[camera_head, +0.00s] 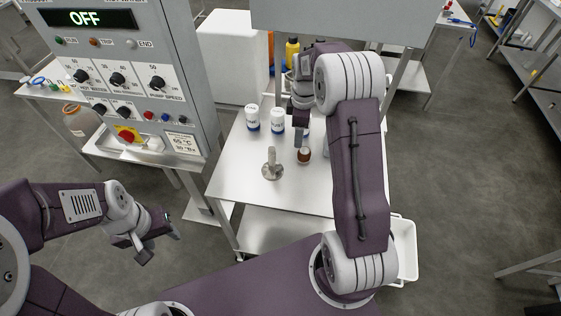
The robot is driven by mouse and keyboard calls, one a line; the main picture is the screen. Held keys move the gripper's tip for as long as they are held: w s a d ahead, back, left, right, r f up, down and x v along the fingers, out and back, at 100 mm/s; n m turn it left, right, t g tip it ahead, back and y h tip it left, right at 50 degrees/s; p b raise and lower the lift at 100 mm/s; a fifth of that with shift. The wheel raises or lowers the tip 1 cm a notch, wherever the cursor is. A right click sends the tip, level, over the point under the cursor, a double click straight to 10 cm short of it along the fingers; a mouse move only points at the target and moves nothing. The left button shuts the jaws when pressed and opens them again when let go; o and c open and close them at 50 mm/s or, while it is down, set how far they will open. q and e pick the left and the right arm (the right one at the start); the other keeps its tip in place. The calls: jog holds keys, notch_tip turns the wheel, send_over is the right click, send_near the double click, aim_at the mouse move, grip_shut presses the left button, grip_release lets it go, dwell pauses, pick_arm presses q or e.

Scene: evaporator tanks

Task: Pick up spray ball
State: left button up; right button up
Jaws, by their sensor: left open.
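A shiny metal piece with an upright stem and a wider round foot, which looks like the spray ball (272,165), stands on the near left part of the white table. My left gripper (158,243) is open and empty, low at the left, off the table and well apart from the metal piece. My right gripper (301,133) points down over the table, behind and right of the metal piece. Its fingertips are too small and partly hidden, so I cannot tell whether it is open.
A small brown jar (304,156) stands close by my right gripper. Two white jars with blue bands (252,118) (278,121) stand farther back. A control panel (125,75) reading OFF rises at the left. A white bin (405,250) sits at the right.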

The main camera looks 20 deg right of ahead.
aim_at(305, 149)
jog(key=shift+s+d+f, duration=0.4)
jog(key=shift+d+f, duration=0.05)
jog(key=shift+f, duration=0.25)
jog(key=shift+w+d+f+g, duration=0.3)
jog(key=shift+w+d+f, duration=0.15)
jog(key=shift+d+f, duration=0.35)
jog(key=f, duration=0.2)
jog(key=p, duration=0.1)
jog(key=shift+s+a+f, duration=0.15)
jog(key=shift+s+f, duration=0.1)
jog(key=shift+f, duration=0.15)
jog(key=shift+s+a, duration=0.1)
jog(key=shift+f, duration=0.25)
jog(key=f+p, duration=0.1)
jog(key=f, duration=0.1)
jog(key=f+p, duration=0.1)
jog(key=f, duration=0.2)
jog(key=shift+s+d, duration=0.1)
jog(key=shift+d, duration=0.1)
pick_arm(q)
jog(key=r, duration=0.2)
jog(key=w+r, duration=0.1)
jog(key=shift+d, duration=0.4)
pick_arm(e)
jog(key=shift+a, duration=0.1)
grip_shut()
